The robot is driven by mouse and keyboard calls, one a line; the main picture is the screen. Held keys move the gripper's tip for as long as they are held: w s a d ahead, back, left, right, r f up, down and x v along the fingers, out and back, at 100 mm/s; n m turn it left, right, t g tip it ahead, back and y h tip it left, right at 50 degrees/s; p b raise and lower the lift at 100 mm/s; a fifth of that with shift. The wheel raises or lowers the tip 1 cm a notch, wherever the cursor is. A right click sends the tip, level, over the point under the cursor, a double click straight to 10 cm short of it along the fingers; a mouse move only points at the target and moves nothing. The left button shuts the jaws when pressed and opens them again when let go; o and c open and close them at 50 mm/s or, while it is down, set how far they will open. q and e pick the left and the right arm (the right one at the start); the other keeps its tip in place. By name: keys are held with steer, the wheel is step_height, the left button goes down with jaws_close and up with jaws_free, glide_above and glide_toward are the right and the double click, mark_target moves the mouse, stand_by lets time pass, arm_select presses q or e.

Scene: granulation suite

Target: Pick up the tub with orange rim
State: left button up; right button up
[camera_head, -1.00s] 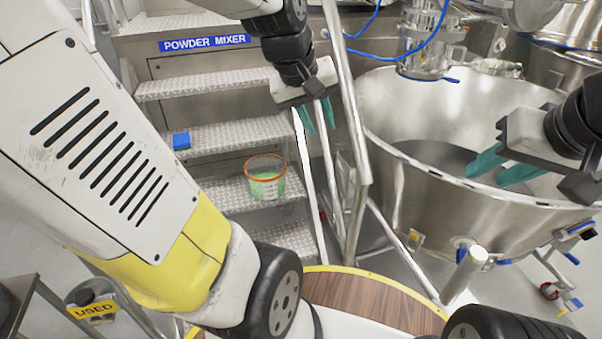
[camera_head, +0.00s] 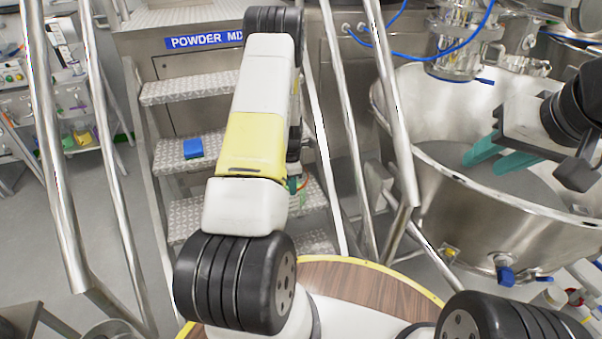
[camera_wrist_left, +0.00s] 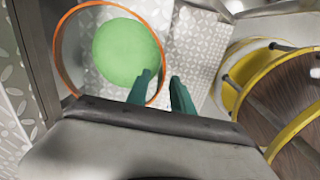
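The clear tub with an orange rim (camera_wrist_left: 58,52) shows in the left wrist view, seen from above, with green contents (camera_wrist_left: 125,50). My left gripper (camera_wrist_left: 160,88) is open at the tub's near right edge. One teal finger appears inside the rim and the other outside it, with a gap between them. Whether they touch the wall I cannot tell. In the head view my left arm hides nearly all of the tub and most of this gripper; a bit of teal finger shows beside the arm. My right gripper (camera_head: 490,158) is open and empty over the steel vessel.
The steel vessel (camera_head: 470,210) stands at the right. Metal steps (camera_head: 185,92) with handrails (camera_head: 345,130) lie ahead, close around my left arm. A blue block (camera_head: 193,148) sits on a step. A stocked cart (camera_head: 75,110) stands far left.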

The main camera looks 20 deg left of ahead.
arm_select(q)
glide_toward(291, 210)
steer(key=shift+n, duration=0.3)
steer(key=f, duration=0.5)
steer(key=shift+w+f, duration=0.25)
steer(key=shift+w, duration=0.05)
jaws_close()
steer(key=shift+r, duration=0.1)
stand_by(0.9)
